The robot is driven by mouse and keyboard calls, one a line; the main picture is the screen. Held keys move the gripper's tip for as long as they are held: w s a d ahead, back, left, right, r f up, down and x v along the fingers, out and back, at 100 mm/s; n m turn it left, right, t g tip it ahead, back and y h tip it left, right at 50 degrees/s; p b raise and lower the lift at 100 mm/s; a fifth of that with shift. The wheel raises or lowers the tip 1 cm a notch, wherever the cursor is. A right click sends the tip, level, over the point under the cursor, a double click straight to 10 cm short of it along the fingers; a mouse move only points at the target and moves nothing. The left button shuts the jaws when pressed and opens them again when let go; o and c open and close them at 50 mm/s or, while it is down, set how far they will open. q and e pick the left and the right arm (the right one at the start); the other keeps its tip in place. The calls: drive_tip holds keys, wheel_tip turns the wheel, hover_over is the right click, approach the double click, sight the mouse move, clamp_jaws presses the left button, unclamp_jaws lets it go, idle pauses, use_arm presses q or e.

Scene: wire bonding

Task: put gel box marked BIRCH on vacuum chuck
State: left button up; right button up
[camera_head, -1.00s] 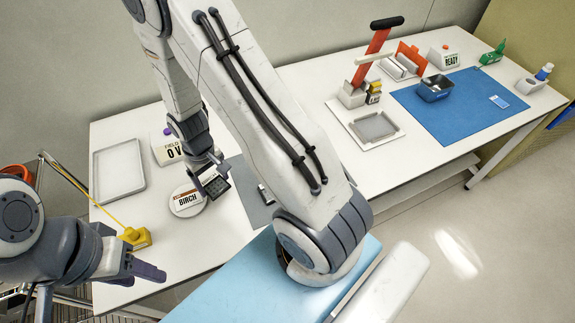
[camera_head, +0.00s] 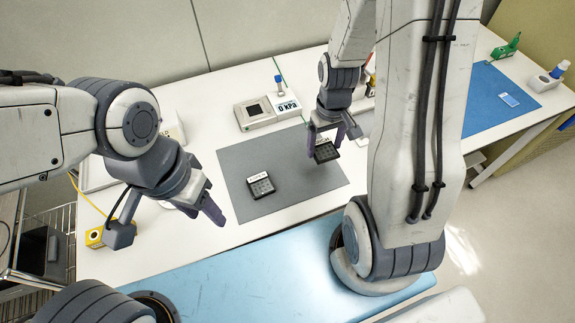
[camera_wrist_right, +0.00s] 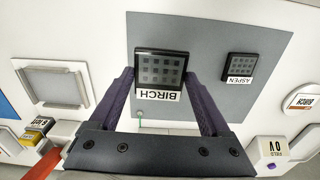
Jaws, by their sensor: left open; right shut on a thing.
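My right gripper (camera_head: 330,138) is shut on the dark gel box marked BIRCH (camera_head: 326,152), held over the right part of the grey mat. In the right wrist view the box (camera_wrist_right: 160,66) sits between the purple fingers, its white BIRCH label upside down. A pale device with a dark square (camera_head: 255,112), possibly the vacuum chuck, stands at the back of the table beside a 0 KPA readout (camera_head: 287,106). My left gripper (camera_head: 203,208) is open and empty at the mat's left side.
A gel box marked ASPEN (camera_wrist_right: 241,66) lies on the grey mat (camera_head: 290,208); it also shows in the head view (camera_head: 261,187). A round BIRCH-labelled disc (camera_wrist_right: 303,97) lies beyond the mat. A blue mat (camera_head: 490,100) lies far right.

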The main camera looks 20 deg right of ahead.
drive_tip(key=shift+s+d+r, duration=0.5)
drive_tip(key=shift+s, duration=0.2)
drive_tip(key=p, duration=0.2)
hover_over(289, 163)
wheel_tip(289, 163, down, 7)
drive_tip(key=shift+r, duration=0.15)
wheel_tip(289, 163, down, 3)
drive_tip(key=shift+f, duration=0.5)
drive_tip(key=shift+f, duration=0.1)
drive_tip(key=o, duration=1.2)
